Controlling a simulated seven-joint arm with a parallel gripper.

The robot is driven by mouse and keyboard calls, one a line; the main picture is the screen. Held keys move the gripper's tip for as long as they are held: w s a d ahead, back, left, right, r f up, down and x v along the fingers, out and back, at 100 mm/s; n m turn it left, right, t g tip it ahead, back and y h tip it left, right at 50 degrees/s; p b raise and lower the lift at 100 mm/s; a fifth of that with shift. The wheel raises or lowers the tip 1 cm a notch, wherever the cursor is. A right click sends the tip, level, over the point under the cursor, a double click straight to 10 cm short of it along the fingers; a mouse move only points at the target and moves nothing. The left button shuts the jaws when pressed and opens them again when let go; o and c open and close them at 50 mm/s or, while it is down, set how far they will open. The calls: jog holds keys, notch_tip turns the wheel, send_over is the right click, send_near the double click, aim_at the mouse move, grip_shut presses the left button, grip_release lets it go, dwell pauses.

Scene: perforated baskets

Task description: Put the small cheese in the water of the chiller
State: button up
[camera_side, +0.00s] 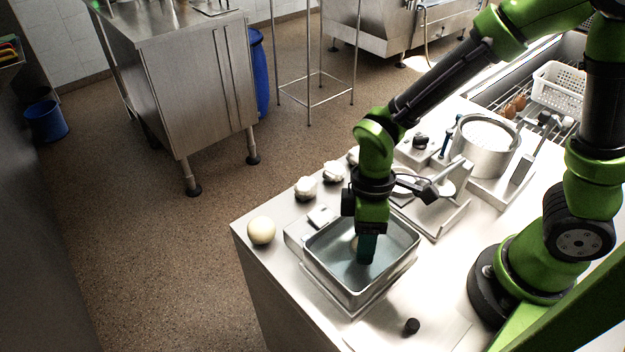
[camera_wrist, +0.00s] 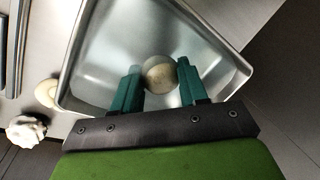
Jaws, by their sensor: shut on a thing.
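The small cheese (camera_wrist: 160,75), a pale round ball, sits between the two teal fingers of my gripper (camera_wrist: 161,80) in the wrist view. My gripper is shut on it. In the side view my gripper (camera_side: 366,254) points down inside the chiller (camera_side: 345,293), a rectangular steel basin with bluish water (camera_side: 392,240). The cheese is mostly hidden there behind the fingers, a pale bit showing at their left. The basin's rim and wall (camera_wrist: 232,41) surround the fingers in the wrist view. Whether the cheese touches the water is hard to tell.
A larger pale ball (camera_side: 261,231) lies on the steel table left of the chiller. A steel pot (camera_side: 483,146) and a white perforated basket (camera_side: 563,86) are at the back right. A small black knob (camera_side: 411,326) is in front.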

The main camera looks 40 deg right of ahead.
jog(key=shift+f, duration=0.6)
dwell(0.6)
jog(key=o, duration=1.1)
jog(key=shift+s+a+v, duration=0.2)
jog(key=shift+v, duration=1.1)
jog(key=shift+s+a+v, duration=0.2)
jog(key=shift+v, duration=1.15)
jog(key=shift+s+a+v, duration=0.2)
jog(key=shift+v, duration=1.1)
jog(key=shift+r, duration=0.15)
